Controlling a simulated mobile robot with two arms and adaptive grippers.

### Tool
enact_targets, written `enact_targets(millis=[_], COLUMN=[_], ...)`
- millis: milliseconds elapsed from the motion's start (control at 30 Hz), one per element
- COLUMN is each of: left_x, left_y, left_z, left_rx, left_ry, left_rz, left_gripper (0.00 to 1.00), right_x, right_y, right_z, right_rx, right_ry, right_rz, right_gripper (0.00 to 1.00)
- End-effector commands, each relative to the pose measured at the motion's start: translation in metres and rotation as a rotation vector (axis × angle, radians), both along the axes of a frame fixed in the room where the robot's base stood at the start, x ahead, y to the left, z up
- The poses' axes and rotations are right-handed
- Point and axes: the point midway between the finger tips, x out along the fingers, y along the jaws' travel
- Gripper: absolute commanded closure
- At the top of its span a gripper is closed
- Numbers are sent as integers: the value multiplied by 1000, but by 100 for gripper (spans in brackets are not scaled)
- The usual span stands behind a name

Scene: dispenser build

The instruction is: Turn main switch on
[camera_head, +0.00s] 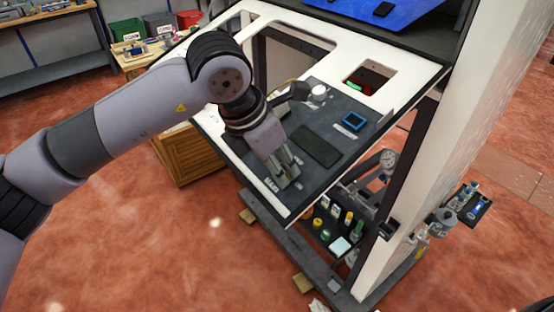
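My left arm reaches in from the left, and its gripper (286,172) is over the lower left part of the dark control panel (339,103). The fingers point down at the panel, close to small white lettering (271,185). I cannot make out the main switch; the fingers cover that part of the panel. Whether the fingertips touch anything, or how far apart they are, is too small to tell. My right gripper is not in view.
The panel also carries a white round knob (319,92), a blue square frame (353,121) and a dark flat rectangle (318,145). A shelf of small bottles (325,222) is below. A wooden cabinet (188,155) stands behind left. Red floor is clear in front.

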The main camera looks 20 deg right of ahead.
Motion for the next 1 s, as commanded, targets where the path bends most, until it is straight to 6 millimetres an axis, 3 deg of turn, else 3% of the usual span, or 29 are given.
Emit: enact_targets(millis=[200,633,1000], left_x=[0,0,0], left_y=[0,0,0], left_z=[0,0,0], left_rx=[0,0,0], left_ry=[0,0,0], left_rz=[1,1,-1], left_gripper=[71,100,100], right_x=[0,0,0], right_y=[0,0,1], right_z=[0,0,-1], right_rx=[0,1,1], right_ry=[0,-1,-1], right_rz=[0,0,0], right_gripper=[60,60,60])
